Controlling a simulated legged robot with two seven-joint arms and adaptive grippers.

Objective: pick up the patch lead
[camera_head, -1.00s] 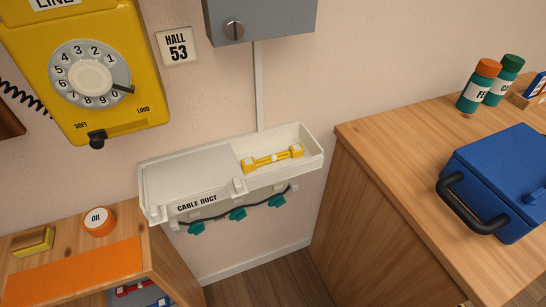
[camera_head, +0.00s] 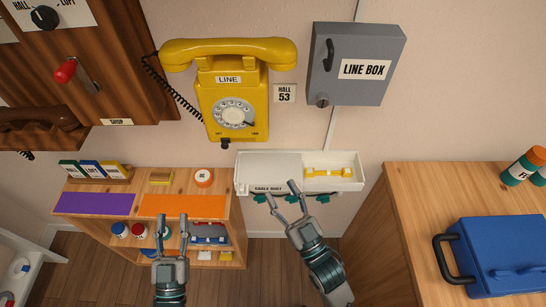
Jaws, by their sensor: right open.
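A yellow piece with a block at each end, which looks like the patch lead (camera_head: 328,173), lies in the open right part of the white cable duct (camera_head: 350,186) on the wall. The duct's left part is covered. My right gripper (camera_head: 282,192) is open and empty. Its fingertips show in front of the duct's front face, left of and lower than the yellow piece; I cannot tell whether they touch the duct. My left gripper (camera_head: 172,219) is open and empty, in front of the low wooden shelf, well left of the duct.
A yellow dial phone (camera_head: 233,95) and a grey line box (camera_head: 352,50) hang above the duct. A wooden counter (camera_head: 405,190) with a blue toolbox (camera_head: 490,250) stands to the right. A wooden shelf (camera_head: 236,180) with jars stands left. A dark cable with teal clips runs below the duct.

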